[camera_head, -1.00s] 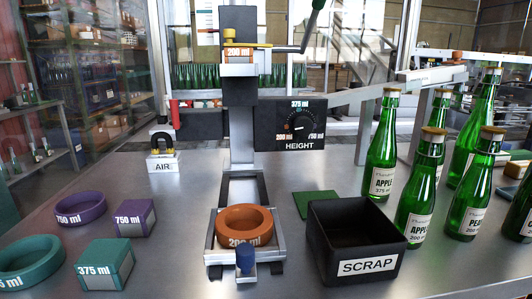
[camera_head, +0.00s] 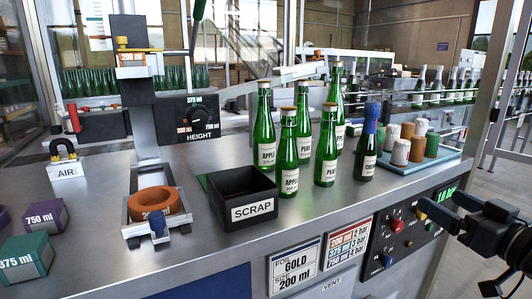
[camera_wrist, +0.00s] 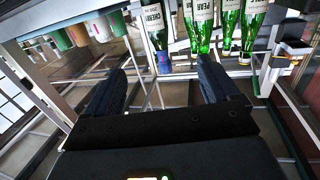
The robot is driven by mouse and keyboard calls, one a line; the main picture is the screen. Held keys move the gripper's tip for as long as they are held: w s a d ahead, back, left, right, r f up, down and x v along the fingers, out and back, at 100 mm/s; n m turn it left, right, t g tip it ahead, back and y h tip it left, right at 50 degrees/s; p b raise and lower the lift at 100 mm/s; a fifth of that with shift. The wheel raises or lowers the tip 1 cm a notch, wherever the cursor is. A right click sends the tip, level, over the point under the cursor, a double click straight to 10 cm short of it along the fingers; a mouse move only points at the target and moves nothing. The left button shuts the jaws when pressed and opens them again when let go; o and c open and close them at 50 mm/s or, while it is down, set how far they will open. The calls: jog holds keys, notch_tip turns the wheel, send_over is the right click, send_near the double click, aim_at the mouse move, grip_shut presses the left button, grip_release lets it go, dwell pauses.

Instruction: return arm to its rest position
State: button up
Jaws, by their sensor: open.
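My gripper (camera_head: 445,207) is at the right edge of the head view, in front of the bench's control panel. Its two dark fingers are apart with nothing between them. In the wrist view my gripper (camera_wrist: 162,80) also shows open and empty, with the bottles beyond its fingertips at the top of the picture. The arm behind the gripper is mostly cut off by the frame edge.
A tray (camera_head: 440,163) of coloured capsules is at right. An orange ring (camera_head: 180,202) sits in the machine's holder. The front panel has buttons (camera_head: 397,225).

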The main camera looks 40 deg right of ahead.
jog(key=a+f+g+y+p, duration=0.1)
jog(key=a+f+g+y, duration=0.1)
jog(key=a+f, duration=1.3)
jog(key=s+a+r+n+y, duration=0.1)
jog(key=s+a+n+y, duration=0.1)
jog(key=s+a, duration=0.3)
jog(key=s+a+r+n+y, duration=0.1)
jog(key=s+a+n+y, duration=0.2)
jog(key=a, duration=1)
jog(key=s, duration=0.3)
jog(key=shift+s+t+p, duration=0.3)
jog(key=shift+p, duration=0.1)
